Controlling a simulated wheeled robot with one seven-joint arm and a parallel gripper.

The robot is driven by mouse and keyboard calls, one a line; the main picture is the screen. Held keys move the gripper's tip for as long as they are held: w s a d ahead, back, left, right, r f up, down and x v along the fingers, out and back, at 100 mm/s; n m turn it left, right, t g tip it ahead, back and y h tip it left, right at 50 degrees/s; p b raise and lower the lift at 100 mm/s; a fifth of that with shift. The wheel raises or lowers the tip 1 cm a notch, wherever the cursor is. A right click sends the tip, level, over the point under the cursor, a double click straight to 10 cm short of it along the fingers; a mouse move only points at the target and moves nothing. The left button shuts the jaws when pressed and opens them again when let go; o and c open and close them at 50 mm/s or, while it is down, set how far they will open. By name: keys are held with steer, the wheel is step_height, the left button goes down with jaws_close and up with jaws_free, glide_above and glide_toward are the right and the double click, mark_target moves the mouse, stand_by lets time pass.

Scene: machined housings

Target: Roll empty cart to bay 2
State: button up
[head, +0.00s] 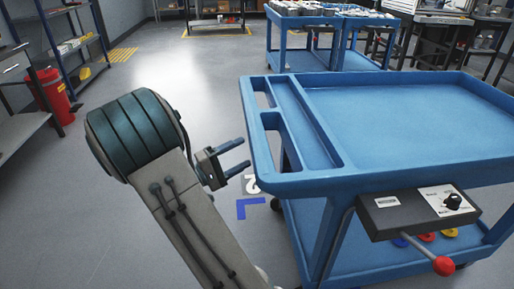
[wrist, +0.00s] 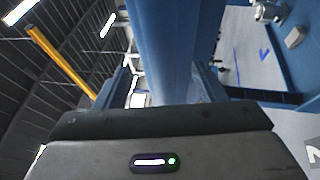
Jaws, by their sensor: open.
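A blue cart (head: 400,115) with a bare top tray stands close on the right in the head view. Its left end has a handle bar with slots. My gripper (head: 246,153) is open just left of that bar, its two fingers pointing at it. In the wrist view, the blue cart bar (wrist: 163,45) runs up the middle, between the open fingers (wrist: 160,88); contact cannot be told. A floor marking with a 2 (head: 251,184) and a blue corner line (head: 249,208) lie beside the cart, partly hidden by it.
A control box (head: 418,211) with a red-knobbed lever (head: 444,265) is on the cart's near side. Other blue carts (head: 300,40) carrying parts stand behind. The floor (head: 195,70) between is clear.

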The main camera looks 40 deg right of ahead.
mark_target(257, 146)
steer(key=x, duration=0.6)
